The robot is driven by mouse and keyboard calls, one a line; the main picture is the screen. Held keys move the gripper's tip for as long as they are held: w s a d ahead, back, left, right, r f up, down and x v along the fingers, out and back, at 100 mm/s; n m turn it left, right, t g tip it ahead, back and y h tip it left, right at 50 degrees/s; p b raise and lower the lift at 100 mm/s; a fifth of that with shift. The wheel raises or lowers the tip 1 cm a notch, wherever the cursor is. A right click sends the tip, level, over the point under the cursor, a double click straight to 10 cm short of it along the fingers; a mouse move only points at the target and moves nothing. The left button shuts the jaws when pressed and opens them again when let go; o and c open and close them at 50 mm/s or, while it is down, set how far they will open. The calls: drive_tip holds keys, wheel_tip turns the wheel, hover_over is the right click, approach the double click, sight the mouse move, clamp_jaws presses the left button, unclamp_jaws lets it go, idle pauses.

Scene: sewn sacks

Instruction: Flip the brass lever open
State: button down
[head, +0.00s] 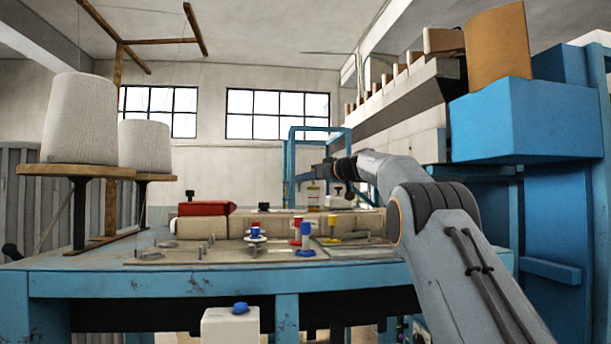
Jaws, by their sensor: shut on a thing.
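My arm reaches from the lower right over the blue machine table. My gripper (322,171) is at its far end, small and dark, above the rear part of the machine top. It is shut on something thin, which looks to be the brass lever. The lever itself is too small and too much covered by the jaws to make out, and I cannot tell its angle. A small yellowish upright part (313,189) stands just below the gripper.
A red block (207,208) lies on the machine bed at left. Blue, red and yellow knobbed parts (306,241) stand at the front centre. Large white thread cones (82,118) stand on the left. A blue cabinet (530,121) blocks the right. A blue frame (291,160) rises behind the gripper.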

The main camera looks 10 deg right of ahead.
drive_tip(key=c, duration=1.7)
unclamp_jaws()
drive_tip(key=shift+s+d, duration=0.1)
drive_tip(key=shift+b+v, duration=3.1)
drive_tip(key=shift+v, duration=0.7)
